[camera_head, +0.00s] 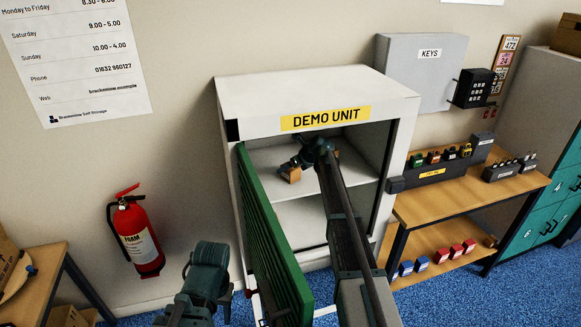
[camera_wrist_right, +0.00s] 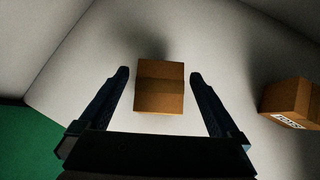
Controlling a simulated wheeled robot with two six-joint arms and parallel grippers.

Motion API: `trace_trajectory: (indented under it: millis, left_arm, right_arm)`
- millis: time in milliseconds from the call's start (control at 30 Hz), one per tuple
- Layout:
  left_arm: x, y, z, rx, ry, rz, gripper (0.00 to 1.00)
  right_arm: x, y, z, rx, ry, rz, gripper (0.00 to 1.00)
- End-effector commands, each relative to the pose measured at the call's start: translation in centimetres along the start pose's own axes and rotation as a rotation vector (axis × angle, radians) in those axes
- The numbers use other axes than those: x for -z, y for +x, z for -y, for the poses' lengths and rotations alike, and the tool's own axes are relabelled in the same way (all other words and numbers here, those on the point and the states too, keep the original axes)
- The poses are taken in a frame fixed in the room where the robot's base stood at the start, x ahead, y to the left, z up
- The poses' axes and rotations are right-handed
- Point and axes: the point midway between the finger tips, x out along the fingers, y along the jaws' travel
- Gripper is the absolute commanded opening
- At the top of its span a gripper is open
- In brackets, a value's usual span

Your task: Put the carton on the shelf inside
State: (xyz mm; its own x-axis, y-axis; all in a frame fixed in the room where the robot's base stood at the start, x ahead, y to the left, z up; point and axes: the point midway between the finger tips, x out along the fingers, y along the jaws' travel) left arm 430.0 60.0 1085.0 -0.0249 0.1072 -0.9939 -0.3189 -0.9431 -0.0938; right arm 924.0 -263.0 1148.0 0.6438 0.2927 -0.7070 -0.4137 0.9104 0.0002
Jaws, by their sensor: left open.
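A plain brown carton (camera_wrist_right: 160,87) sits on a pale surface between the spread fingers of my right gripper (camera_wrist_right: 160,76), with a gap on each side. In the head view my right arm reaches into the white demo unit (camera_head: 246,100); its gripper is mostly hidden there. A small brown carton (camera_head: 291,174) shows on the unit's shelf (camera_head: 350,172) beside that wrist; I cannot tell which carton it is. My left gripper (camera_head: 204,288) is low, left of the open green door (camera_head: 272,245); it is open and its fingertips are unclear.
A second carton (camera_wrist_right: 291,101) with a white label lies to the right in the wrist view. A fire extinguisher (camera_head: 136,238) hangs on the wall at left. A wooden bench (camera_head: 445,200) with padlocks stands right of the unit.

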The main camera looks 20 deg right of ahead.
Motion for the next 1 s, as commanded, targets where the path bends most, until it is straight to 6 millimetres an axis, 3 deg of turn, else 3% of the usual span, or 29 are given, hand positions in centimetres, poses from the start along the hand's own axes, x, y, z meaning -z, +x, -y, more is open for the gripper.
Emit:
trace_trajectory:
  millis: [233, 367, 533, 700, 1000]
  left_arm:
    - [0.0, -0.2, 0.0, 0.000, 0.000, 0.000, 0.45]
    - [-0.1, -1.4, 0.1, 0.000, -0.002, 0.000, 0.45]
    - [-0.2, -4.1, 0.4, -0.001, -0.005, 0.000, 0.45]
    - [-0.2, -3.3, 0.3, -0.001, -0.005, 0.000, 0.45]
    - [-0.2, -3.3, 0.3, -0.001, -0.005, 0.000, 0.45]
  right_arm:
    - [-0.1, -0.1, 0.0, 0.000, 0.000, 0.000, 0.98]
    - [-1.0, -1.0, 0.0, 0.000, 0.000, 0.000, 0.98]
    - [-1.2, -4.6, -0.1, 0.001, 0.001, 0.000, 0.98]
    - [2.3, -7.0, -0.2, 0.002, 0.002, 0.000, 0.98]
    - [6.2, -10.9, -0.1, 0.002, 0.001, 0.000, 0.98]
